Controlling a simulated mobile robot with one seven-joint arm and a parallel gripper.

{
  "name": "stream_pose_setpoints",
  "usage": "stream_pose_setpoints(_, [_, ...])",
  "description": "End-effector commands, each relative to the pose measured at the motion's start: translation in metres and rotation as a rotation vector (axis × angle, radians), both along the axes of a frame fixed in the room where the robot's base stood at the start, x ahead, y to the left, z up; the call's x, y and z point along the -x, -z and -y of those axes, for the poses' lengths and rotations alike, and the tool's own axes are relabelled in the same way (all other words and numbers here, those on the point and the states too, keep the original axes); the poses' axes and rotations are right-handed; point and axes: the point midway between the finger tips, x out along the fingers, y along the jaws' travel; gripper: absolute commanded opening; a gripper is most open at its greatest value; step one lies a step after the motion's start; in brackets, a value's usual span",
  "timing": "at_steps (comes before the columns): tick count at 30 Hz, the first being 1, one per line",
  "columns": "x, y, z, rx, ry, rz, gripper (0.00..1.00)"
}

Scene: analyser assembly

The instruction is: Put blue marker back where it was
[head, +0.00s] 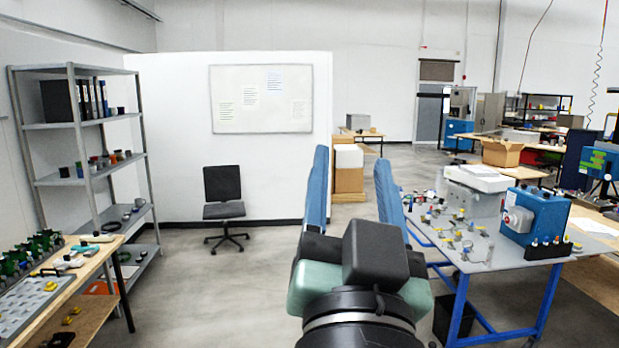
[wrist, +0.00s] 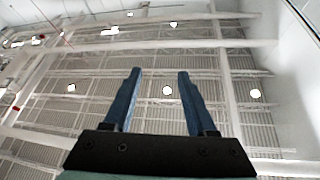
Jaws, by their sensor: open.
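My gripper (head: 351,157) points upward in the middle of the head view, its two blue fingers apart with nothing between them. In the wrist view, my gripper (wrist: 159,73) is also open and empty against the ceiling. I cannot pick out a blue marker for certain in either view. A black holder (head: 546,251) with several small upright items, some with blue parts, stands at the front of the grey table at right; they are too small to identify. A whiteboard (head: 225,118) with written notes hangs on the white partition.
A blue-framed table (head: 505,256) at right carries a blue analyser box (head: 541,212) and several small parts. A wooden workbench (head: 85,275) and a metal shelf (head: 88,126) stand at left. An office chair (head: 223,210) is by the partition. The floor at centre left is clear.

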Motion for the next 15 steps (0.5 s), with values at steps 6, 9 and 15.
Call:
stream_pose_setpoints(6, [0.067, -0.084, -0.039, 0.199, 0.048, 0.295, 0.57])
stream_pose_setpoints(9, [0.077, -0.093, -0.042, 0.223, 0.063, 0.333, 0.57])
stream_pose_setpoints(15, [0.077, -0.093, -0.042, 0.227, 0.065, 0.334, 0.57])
